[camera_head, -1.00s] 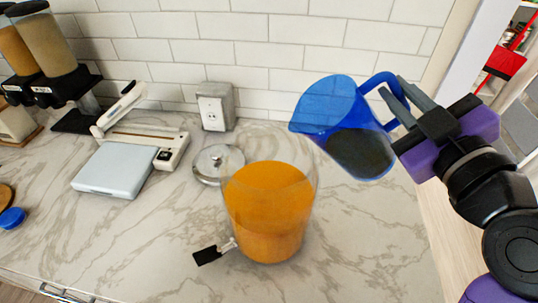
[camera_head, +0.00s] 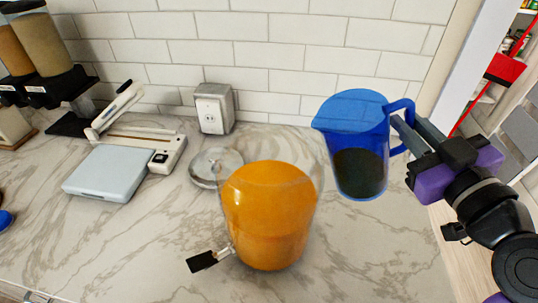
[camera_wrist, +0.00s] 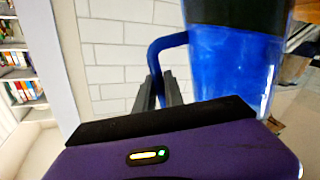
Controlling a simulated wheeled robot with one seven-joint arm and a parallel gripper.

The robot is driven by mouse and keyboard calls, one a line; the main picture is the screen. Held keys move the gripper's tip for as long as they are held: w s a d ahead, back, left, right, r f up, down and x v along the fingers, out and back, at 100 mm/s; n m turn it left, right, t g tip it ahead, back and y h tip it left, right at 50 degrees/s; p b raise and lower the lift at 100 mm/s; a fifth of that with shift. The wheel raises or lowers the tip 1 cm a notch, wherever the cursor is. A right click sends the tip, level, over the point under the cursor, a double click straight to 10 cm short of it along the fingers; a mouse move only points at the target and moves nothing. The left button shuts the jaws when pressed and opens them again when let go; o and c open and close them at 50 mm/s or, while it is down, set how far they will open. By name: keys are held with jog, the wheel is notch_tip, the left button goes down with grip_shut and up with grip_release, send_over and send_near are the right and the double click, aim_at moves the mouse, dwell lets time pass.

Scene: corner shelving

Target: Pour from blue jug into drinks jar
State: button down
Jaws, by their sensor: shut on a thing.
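The blue jug (camera_head: 357,120) is translucent and holds dark contents in its lower part. It is nearly upright, held above the counter to the right of the drinks jar. The drinks jar (camera_head: 268,215) is clear, holds orange liquid, and has a black-handled tap at its lower left. My gripper (camera_head: 408,133) is shut on the blue jug's handle, on the jug's right side. In the wrist view the jug (camera_wrist: 235,62) fills the right side, and the gripper fingers (camera_wrist: 157,92) meet its handle.
A round metal lid (camera_head: 216,167) lies behind the jar to the left. A flat sealer-like device (camera_head: 105,172) stands further left, with dispensers (camera_head: 45,50) beyond. Shelving (camera_head: 510,70) is at the right. The counter's front right is clear.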

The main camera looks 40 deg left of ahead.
jog(key=f, duration=0.1)
jog(key=f+m+b, duration=0.1)
jog(key=f, duration=0.1)
jog(key=w+f+m+b, duration=0.1)
jog(key=shift+d+f, duration=0.2)
jog(key=shift+d, duration=0.15)
jog(key=shift+w+d+r+m+p, duration=0.1)
jog(key=shift+r+m+p, duration=0.45)
jog(key=shift+r+p, duration=0.35)
jog(key=shift+w+d+r+m+p, duration=0.1)
jog(key=shift+r+m+p, duration=0.45)
jog(key=shift+r+p, duration=0.3)
jog(key=shift+r, duration=0.1)
